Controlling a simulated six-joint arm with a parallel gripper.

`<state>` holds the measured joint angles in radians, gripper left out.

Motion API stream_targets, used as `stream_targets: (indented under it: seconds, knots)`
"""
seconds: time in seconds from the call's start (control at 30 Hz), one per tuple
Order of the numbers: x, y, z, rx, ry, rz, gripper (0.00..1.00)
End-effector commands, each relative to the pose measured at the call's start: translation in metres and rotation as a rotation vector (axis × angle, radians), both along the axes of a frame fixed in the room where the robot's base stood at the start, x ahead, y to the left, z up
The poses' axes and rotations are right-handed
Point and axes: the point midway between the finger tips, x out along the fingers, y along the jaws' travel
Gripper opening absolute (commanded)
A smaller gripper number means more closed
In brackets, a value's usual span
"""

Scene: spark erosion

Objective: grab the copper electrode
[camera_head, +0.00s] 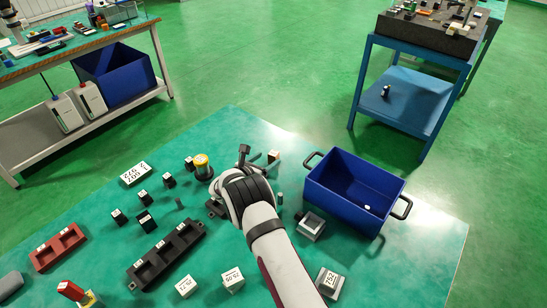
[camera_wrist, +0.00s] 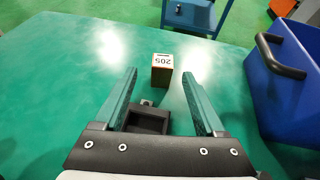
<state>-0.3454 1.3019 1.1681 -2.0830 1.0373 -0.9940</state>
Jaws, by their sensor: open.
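A small block with a copper-brown front and a white top label reading 205 (camera_wrist: 162,70) stands on the green table in the wrist view. It looks like the copper electrode. It appears just past the fingertips of my gripper (camera_wrist: 158,82), roughly centred between them and not touching. My gripper is open and empty. In the head view the small brown block (camera_head: 274,156) shows beside the fingers of my gripper (camera_head: 259,157), which partly crowd it. A dark square holder (camera_wrist: 150,119) lies between and below the fingers in the wrist view.
A blue bin (camera_head: 330,210) with black handles stands close on the right; its handle (camera_wrist: 279,56) shows in the wrist view. Several small black blocks, a yellow-topped round piece (camera_head: 202,166) and a black rack (camera_head: 166,255) lie left. The table beyond the brown block is clear.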

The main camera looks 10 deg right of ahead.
Motion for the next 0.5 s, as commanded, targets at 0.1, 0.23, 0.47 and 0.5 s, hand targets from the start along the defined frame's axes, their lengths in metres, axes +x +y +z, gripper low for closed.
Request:
stream_targets:
  seconds: [0.1, 0.23, 0.47, 0.5]
  knots:
    - [0.014, -0.014, -0.008, 0.000, -0.001, -0.004, 0.72]
    - [0.032, -0.027, -0.017, 0.001, -0.001, -0.003, 0.72]
    - [0.040, -0.031, -0.020, 0.001, -0.001, 0.000, 0.72]
    - [0.039, -0.031, -0.020, 0.001, -0.001, 0.000, 0.72]
